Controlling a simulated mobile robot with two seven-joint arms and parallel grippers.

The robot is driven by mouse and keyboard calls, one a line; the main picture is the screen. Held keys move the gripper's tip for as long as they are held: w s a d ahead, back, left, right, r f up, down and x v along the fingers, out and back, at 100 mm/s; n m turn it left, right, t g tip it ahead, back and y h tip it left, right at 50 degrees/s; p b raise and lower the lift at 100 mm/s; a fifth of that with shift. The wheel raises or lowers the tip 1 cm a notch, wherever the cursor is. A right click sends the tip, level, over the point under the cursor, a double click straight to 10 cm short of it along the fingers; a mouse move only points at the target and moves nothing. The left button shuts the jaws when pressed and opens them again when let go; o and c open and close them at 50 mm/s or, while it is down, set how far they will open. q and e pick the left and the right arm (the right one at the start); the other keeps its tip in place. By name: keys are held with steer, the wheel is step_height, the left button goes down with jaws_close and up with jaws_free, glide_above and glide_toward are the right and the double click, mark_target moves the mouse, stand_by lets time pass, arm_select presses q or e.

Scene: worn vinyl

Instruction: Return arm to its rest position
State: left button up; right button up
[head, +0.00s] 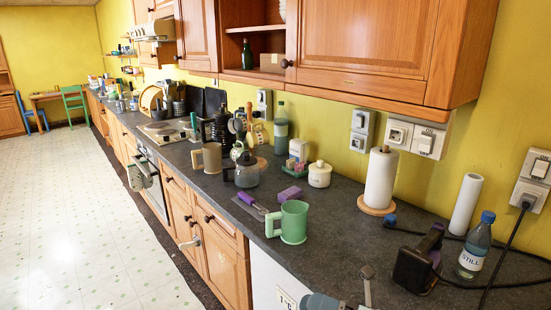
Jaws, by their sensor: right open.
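My right gripper (335,302) shows only in part at the bottom edge of the head view, in front of the counter's near edge. It is open, and I see nothing held in it. The rest of it and most of its arm are cut off by the frame.
A green mug (289,222), a dark corded appliance (415,268), a water bottle (475,246) and a paper towel roll (380,180) stand on the dark counter (335,238). Wall cabinets (365,45) overhang it. The floor (75,230) at left is clear.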

steer(key=s+d+f+m+t+h+b, duration=0.1)
steer(key=d+f+m+t+h, duration=0.2)
steer(key=f+m+t+h, duration=0.55)
steer(key=s+d+f+m+t+h+b, duration=0.3)
steer(key=f+m, duration=0.6)
steer(key=m, duration=0.9)
steer(key=s+d+f+m+g+h, duration=0.3)
steer(key=s+f+m, duration=0.25)
steer(key=f, duration=0.25)
steer(key=s+d+f+m+g+h, duration=0.3)
steer(key=s+f+m+g, duration=0.15)
steer(key=s+f, duration=0.3)
step_height(320, 180, up, 12)
steer(key=t+p, duration=0.1)
steer(key=p, duration=1.3)
steer(key=shift+w+d+r, duration=0.15)
steer(key=shift+w+r, duration=0.05)
